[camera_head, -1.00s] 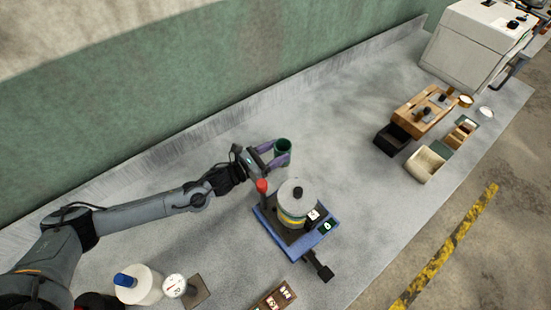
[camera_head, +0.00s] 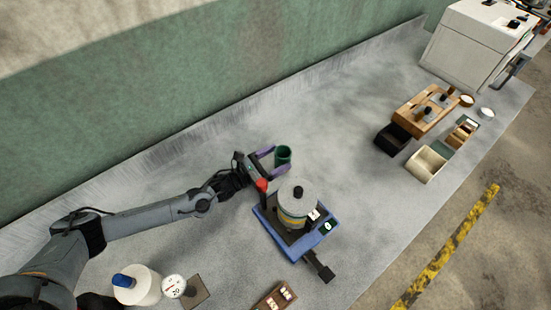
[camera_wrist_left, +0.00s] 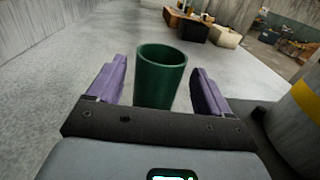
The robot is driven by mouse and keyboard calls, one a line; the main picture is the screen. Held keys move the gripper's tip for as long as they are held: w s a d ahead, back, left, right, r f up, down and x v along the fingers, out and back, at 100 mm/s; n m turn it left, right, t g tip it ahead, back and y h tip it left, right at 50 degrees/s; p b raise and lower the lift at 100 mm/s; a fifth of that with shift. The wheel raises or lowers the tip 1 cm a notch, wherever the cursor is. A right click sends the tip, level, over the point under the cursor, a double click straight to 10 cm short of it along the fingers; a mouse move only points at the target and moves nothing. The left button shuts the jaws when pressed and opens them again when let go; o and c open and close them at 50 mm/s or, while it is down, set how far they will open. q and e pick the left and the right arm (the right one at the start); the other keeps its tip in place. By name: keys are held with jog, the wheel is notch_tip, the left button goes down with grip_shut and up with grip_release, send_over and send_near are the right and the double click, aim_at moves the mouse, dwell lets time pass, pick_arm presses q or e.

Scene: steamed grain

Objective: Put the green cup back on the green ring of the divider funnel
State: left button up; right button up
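The green cup (camera_head: 284,157) stands upright, seemingly on the grey counter, just behind the blue-based device. In the left wrist view the cup (camera_wrist_left: 160,78) is between the two purple fingers, with a small gap on each side; its lower end is hidden by my gripper body. My left gripper (camera_head: 272,159) is open, its fingertips close to the cup. My right gripper is not in view. I cannot make out a green ring or tell which object is the divider funnel.
The blue-based device (camera_head: 265,226) with a grey, yellow-banded cylinder (camera_head: 291,205) and red knob (camera_head: 262,185) stands close in front. A wooden stand (camera_head: 425,110), black box (camera_head: 392,139) and cream box (camera_head: 425,165) are to the right. The counter between is clear.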

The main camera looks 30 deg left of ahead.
pick_arm(q)
jog(key=shift+s+r, duration=0.1)
jog(key=shift+r, duration=0.1)
jog(key=p+v, duration=0.1)
jog(key=v, duration=0.9)
jog(key=shift+s+a+f, duration=0.1)
jog(key=shift+s+a, duration=0.05)
jog(key=shift+s, duration=0.1)
jog(key=shift+o, duration=0.5)
jog(key=shift+s+a, duration=0.3)
jog(key=shift+s, duration=0.3)
